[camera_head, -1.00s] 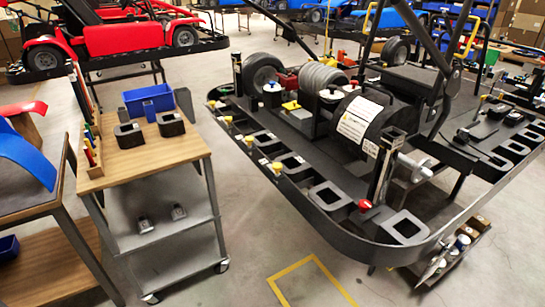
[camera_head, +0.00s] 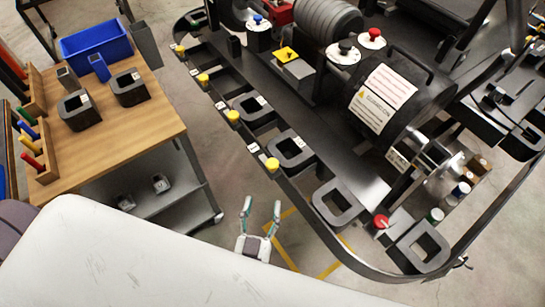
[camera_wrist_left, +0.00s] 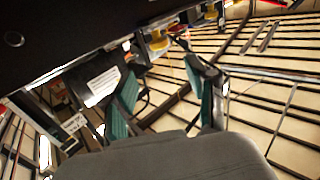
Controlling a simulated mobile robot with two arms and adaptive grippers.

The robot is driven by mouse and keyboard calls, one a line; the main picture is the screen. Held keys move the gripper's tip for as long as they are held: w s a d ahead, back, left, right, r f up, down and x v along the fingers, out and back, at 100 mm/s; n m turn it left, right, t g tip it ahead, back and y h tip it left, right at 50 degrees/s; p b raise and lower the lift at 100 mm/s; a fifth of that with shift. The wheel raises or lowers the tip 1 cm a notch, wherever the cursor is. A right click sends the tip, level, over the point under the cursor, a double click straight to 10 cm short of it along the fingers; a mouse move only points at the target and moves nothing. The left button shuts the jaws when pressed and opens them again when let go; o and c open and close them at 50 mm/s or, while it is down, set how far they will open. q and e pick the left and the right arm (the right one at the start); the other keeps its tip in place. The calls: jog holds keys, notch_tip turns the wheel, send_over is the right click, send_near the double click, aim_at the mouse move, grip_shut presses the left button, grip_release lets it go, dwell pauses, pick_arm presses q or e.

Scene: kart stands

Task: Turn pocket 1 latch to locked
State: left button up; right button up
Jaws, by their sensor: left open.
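Yellow latch knobs line the near edge of the black kart stand: one close to my gripper (camera_head: 272,164), then others (camera_head: 233,117), (camera_head: 203,80) and (camera_head: 180,48) further up-left. A red knob (camera_head: 381,221) is at the lower right. The pocket labels are too small to read, so I cannot tell which is pocket 1. My left gripper (camera_head: 262,208) is open and empty, its fingers pointing up the picture, below the nearest yellow knob and apart from it. In the left wrist view a yellow knob (camera_wrist_left: 158,42) shows beyond the open fingers. My right gripper is out of view.
Square black pockets, one here (camera_head: 291,150), line the stand's rim. A wooden-topped cart (camera_head: 140,135) at left holds a blue bin (camera_head: 96,42) and black blocks (camera_head: 76,110). Bare floor lies between cart and stand. A black motor-like drum (camera_head: 400,90) sits on the stand.

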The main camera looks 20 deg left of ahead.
aim_at(271, 168)
pick_arm(q)
jog(key=w, duration=0.3)
jog(key=w+a+p, duration=0.1)
jog(key=w, duration=0.3)
jog(key=w+p, duration=0.1)
jog(key=w, duration=0.3)
jog(key=shift+a, duration=0.15)
jog(key=shift+w+a, duration=0.1)
jog(key=shift+w, duration=0.7)
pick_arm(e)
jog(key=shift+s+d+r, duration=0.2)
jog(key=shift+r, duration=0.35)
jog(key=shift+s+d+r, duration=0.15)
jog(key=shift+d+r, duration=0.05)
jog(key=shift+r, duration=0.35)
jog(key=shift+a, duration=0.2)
pick_arm(q)
grip_shut()
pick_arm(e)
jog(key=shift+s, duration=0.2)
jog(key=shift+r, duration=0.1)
